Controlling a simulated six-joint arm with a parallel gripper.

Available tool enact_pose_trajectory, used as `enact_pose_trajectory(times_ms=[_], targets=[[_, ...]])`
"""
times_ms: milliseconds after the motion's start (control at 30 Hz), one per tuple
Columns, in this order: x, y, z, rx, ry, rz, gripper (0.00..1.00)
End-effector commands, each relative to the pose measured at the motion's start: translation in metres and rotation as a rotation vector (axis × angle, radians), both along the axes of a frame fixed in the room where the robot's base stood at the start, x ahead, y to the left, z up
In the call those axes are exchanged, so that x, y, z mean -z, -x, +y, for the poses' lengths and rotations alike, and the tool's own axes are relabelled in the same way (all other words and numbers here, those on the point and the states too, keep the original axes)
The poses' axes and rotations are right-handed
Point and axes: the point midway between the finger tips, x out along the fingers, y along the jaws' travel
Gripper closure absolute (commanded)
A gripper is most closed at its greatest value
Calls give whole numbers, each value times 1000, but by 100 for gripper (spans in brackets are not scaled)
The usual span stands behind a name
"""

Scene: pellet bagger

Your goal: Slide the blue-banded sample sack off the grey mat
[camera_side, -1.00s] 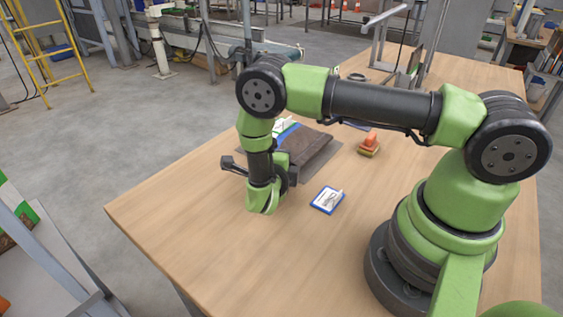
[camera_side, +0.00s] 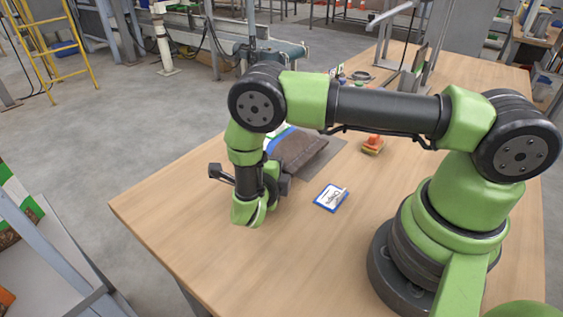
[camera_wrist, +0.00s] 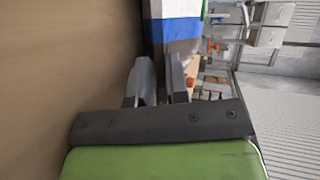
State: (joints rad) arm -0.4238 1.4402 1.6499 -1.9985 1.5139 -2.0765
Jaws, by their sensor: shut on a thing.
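The sample sack (camera_side: 302,150) is dark brown with a blue band and a white and green end. In the side view it lies over the grey mat (camera_side: 333,147), whose right part shows bare. My wrist hides the sack's near left part. In the wrist view the sack (camera_wrist: 172,28) stretches away past the fingertips, its blue band across it. My gripper (camera_wrist: 160,66) is shut on the near brown end of the sack. In the side view my gripper (camera_side: 283,185) is mostly hidden behind my wrist. Whether the sack is lifted at all is unclear.
A blue-edged card (camera_side: 331,197) lies on the wooden table right of my gripper. A small orange-topped block (camera_side: 373,145) stands beyond it. The table (camera_side: 200,220) is clear toward its near left edge. A conveyor (camera_side: 280,50) stands behind.

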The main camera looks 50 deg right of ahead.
Motion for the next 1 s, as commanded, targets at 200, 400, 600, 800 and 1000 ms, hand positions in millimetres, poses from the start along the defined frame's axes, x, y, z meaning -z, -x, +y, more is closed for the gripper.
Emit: enact_pose_trajectory(times_ms=[200,400,600,800,1000], targets=[[1,-1,28,-11,-1,8,100],[1,-1,52,-11,-1,8,100],[2,-1,76,-9,-1,7,100],[2,-1,100,-11,-3,7,100],[2,-1,123,-10,-2,7,100]])
